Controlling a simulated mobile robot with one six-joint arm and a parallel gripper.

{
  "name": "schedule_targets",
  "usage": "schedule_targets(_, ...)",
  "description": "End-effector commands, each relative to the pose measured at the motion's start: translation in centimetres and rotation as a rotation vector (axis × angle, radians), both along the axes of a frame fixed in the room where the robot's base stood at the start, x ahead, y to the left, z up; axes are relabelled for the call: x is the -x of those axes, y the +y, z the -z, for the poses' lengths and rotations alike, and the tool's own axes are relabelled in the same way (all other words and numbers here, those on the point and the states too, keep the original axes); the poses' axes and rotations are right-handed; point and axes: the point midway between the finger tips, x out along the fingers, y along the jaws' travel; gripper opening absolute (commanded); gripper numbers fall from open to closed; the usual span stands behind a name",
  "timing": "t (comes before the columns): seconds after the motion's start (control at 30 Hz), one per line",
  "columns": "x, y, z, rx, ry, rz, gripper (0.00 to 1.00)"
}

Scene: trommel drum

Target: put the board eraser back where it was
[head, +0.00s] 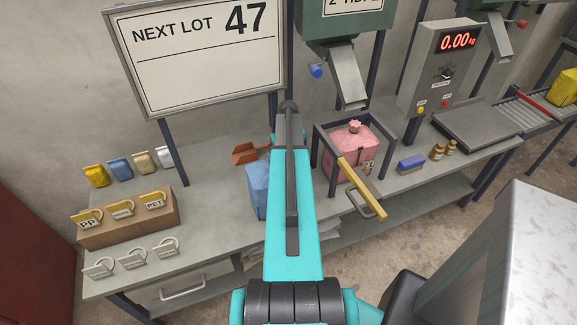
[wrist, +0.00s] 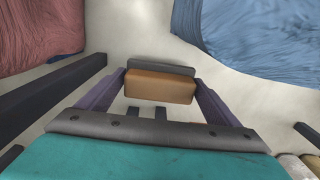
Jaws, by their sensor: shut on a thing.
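The board eraser (wrist: 160,88), a brown block with a grey strip along its far side, shows in the wrist view between the fingers of my gripper (wrist: 160,82). The gripper is shut on it, with one finger at each end. A pale surface lies below; I cannot tell how far the eraser is above it. In the head view my arm hides the gripper and the eraser. A whiteboard (head: 205,75) reading "NEXT LOT 47" stands at the back left of the bench (head: 218,218).
A blue bag (head: 257,190) and a red-brown scoop (head: 249,153) are left of my arm. A pink sack (head: 352,150) in a dark frame is to the right, with a blue block (head: 411,163) beyond. A tag rack (head: 130,222) and pouches are at the left. The bench between is bare.

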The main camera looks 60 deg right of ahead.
Motion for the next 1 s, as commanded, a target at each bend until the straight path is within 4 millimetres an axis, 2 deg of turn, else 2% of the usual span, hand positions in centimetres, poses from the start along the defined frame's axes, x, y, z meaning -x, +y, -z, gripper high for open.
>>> schedule_targets(0.27,0.0,0.0,0.4,-0.001,0.001,-0.001,0.68)
schedule_targets(0.63,-0.1,0.1,3.5,-0.001,0.000,-0.001,0.68)
schedule_targets(1.0,-0.1,0.1,3.8,0.000,0.000,-0.002,0.68)
